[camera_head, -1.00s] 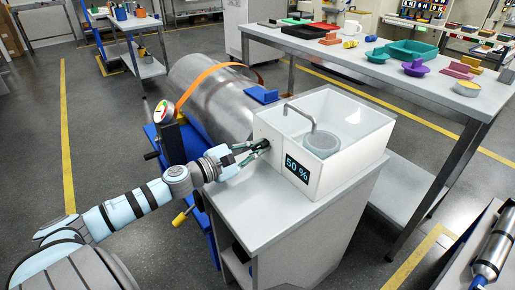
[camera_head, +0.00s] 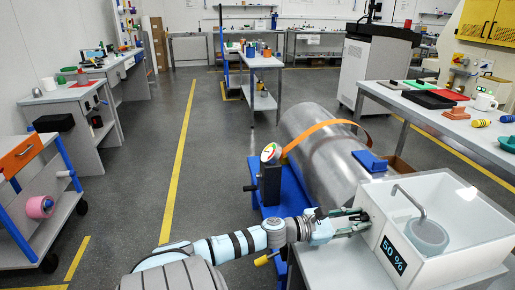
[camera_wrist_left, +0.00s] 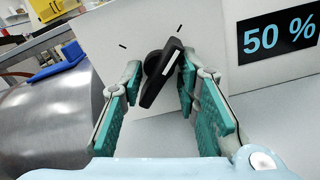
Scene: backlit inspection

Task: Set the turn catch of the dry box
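The dry box (camera_head: 440,215) is a white open-topped box with a "50 %" display (camera_head: 393,255) on its front face. The turn catch (camera_wrist_left: 163,72) is a black knob with a white line on its handle. It is on the box's face, tilted in the left wrist view, its upper end near the right one of two short black marks. My left gripper (camera_wrist_left: 160,72) has its teal fingers apart, one on each side of the catch, with a gap visible on the left. In the head view the left gripper (camera_head: 352,221) largely hides the catch. My right gripper is not in view.
The box stands on a grey cabinet (camera_head: 335,265). A blue block (camera_head: 369,161) is near the box.

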